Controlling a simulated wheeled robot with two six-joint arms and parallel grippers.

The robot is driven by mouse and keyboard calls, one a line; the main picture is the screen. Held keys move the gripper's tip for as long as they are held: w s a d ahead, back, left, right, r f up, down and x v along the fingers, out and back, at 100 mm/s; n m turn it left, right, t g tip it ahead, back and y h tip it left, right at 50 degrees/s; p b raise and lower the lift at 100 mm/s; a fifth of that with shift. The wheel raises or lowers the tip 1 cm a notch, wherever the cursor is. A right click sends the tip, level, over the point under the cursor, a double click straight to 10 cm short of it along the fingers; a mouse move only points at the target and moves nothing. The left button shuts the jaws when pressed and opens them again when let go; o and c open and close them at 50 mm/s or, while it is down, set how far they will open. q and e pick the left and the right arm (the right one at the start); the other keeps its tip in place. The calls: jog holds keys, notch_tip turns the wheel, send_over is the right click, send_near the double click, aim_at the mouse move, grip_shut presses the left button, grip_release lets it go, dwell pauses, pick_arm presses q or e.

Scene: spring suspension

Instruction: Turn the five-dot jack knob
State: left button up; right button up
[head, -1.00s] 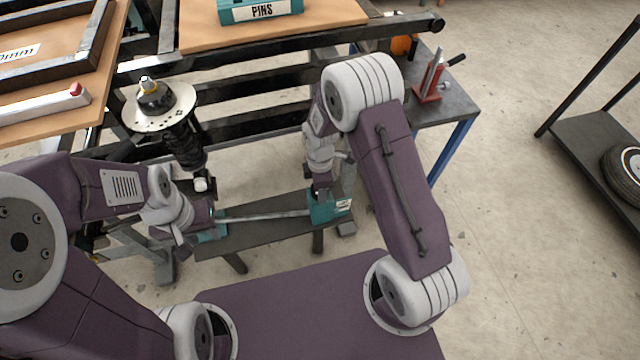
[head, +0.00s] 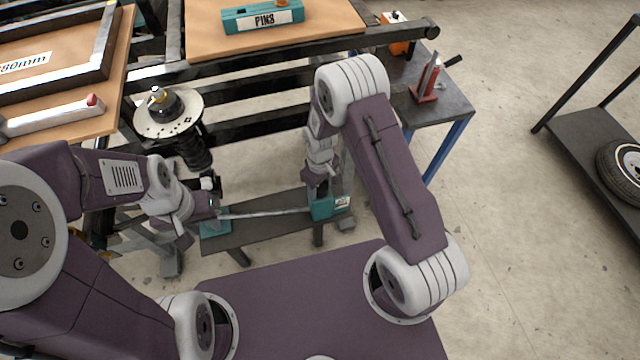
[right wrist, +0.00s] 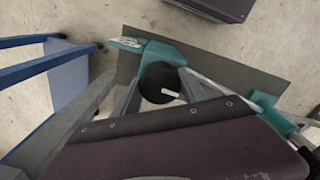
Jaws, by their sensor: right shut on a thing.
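A teal jack (head: 320,208) with a white label stands at the right end of a low dark bench. The right wrist view shows its label (right wrist: 126,43), but any dots are too small to make out. My right gripper (right wrist: 160,85) points down at this jack, shut on a round black knob (right wrist: 153,76) with a white mark. In the head view the gripper hides this knob. A second teal jack (head: 215,228) is at the bench's left end. My left gripper (head: 212,203) is beside it, near the lower end of the suspension strut; its fingers are too small to read.
A suspension strut (head: 186,142) with a round plate stands behind the left gripper. A metal bar (head: 265,214) runs between the jacks. A side table (head: 445,105) with a red tool stands right; a teal PINS box (head: 262,17) lies on a wooden board behind.

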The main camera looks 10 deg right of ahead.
aim_at(320, 186)
jog(key=m+p, duration=0.1)
jog(key=m, duration=0.3)
jog(key=shift+r+m, duration=0.1)
jog(key=shift+m, duration=0.3)
jog(key=m+p, duration=0.1)
jog(key=m, duration=0.3)
jog(key=m+p, duration=0.1)
jog(key=m, duration=0.4)
jog(key=shift+m, duration=2.1)
jog(key=shift+w, duration=0.1)
jog(key=o, duration=1.4)
notch_tip(320, 186, up, 9)
jog(key=shift+f+p, duration=0.1)
jog(key=shift+p, duration=0.6)
